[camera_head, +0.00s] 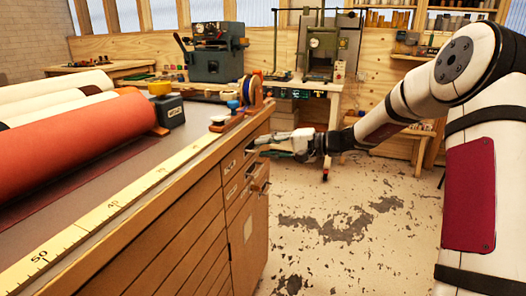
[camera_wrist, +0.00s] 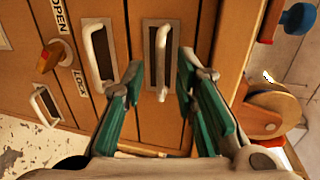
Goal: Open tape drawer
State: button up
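The wooden drawer cabinet (camera_head: 215,205) stands below the worktop; its drawers look shut. My gripper (camera_head: 262,150) is at the upper drawers near the far end. In the wrist view, my gripper (camera_wrist: 161,64) is open, its green fingers on either side of a white bar handle (camera_wrist: 163,62). I cannot tell whether they touch it. A second white handle (camera_wrist: 98,55) is just left of the left finger, and a third handle (camera_wrist: 45,104) is farther left. An orange-brown knob (camera_wrist: 51,55) sits beside the OPEN and LOCK labels. Which drawer is the tape drawer is not readable.
Red and white rolls (camera_head: 75,140) lie on the worktop beside a yellow ruler strip (camera_head: 120,194). A tape roll on a holder (camera_wrist: 270,105) stands close to the right finger. The worn floor (camera_head: 340,225) right of the cabinet is clear.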

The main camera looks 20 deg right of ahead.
jog(key=shift+w+a+f, duration=0.15)
jog(key=shift+w+a, duration=0.25)
jog(key=shift+a, duration=0.2)
grip_shut()
jog(key=f+v, duration=0.2)
jog(key=v, duration=0.9)
jog(key=f+p+v, duration=0.1)
jog(key=f+v, duration=0.1)
jog(key=v, duration=0.9)
jog(key=shift+s+d+f, duration=0.2)
jog(key=shift+d+f, duration=0.15)
grip_release()
